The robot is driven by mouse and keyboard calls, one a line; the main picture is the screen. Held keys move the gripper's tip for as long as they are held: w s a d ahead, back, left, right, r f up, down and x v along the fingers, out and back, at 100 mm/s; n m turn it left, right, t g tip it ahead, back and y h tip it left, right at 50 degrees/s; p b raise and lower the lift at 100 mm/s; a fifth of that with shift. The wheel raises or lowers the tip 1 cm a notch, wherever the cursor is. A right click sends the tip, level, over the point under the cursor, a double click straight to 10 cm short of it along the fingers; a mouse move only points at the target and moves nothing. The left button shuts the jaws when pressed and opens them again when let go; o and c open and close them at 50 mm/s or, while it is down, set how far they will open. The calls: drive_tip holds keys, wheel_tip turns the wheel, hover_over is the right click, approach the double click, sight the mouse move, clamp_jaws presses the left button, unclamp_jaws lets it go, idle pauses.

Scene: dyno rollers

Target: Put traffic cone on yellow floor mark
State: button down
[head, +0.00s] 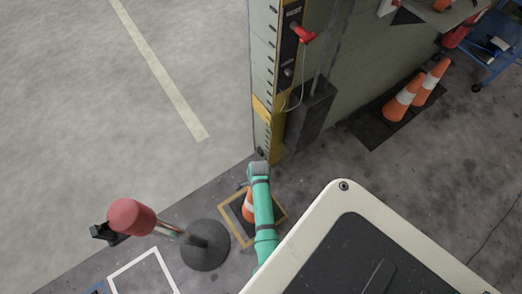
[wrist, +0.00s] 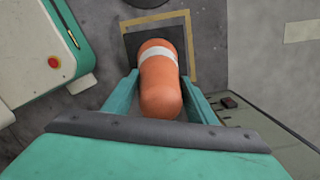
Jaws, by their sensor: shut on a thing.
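The traffic cone (head: 248,207) is orange with a white band. It also shows in the wrist view (wrist: 158,88), where its rounded tip points towards the camera. My gripper (wrist: 158,82) is shut on the cone, with one teal finger on each side of its upper part. The yellow floor mark (head: 232,227) is a square outline around the cone's foot in the head view. In the wrist view the cone's dark square base (wrist: 135,42) appears inside the yellow outline (wrist: 191,45). I cannot tell whether the base touches the floor. My arm hides part of the cone in the head view.
A yellow lift post (head: 265,100) stands just behind the mark. A post with a red padded top (head: 130,216) and round dark base (head: 205,245) stands to the left. A white floor outline (head: 140,268) lies lower left.

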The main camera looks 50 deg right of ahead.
drive_tip(key=shift+w+a+f, duration=0.25)
drive_tip(key=shift+w+f, duration=0.05)
drive_tip(key=shift+f, duration=0.6)
drive_tip(key=shift+w+a+f, duration=0.2)
drive_tip(key=shift+w+f, duration=0.1)
drive_tip(key=shift+f, duration=0.65)
drive_tip(key=shift+w+a+f, duration=0.25)
drive_tip(key=shift+w+f, duration=0.05)
drive_tip(key=shift+f, duration=0.6)
drive_tip(key=c, duration=0.7)
unclamp_jaws()
drive_tip(key=shift+s+a+f, duration=0.1)
drive_tip(key=shift+c, duration=0.2)
drive_tip(key=r, duration=0.8)
drive_tip(key=d+r, duration=0.1)
drive_tip(key=r, duration=0.3)
drive_tip(key=shift+s+d, duration=0.1)
drive_tip(key=shift+s, duration=0.3)
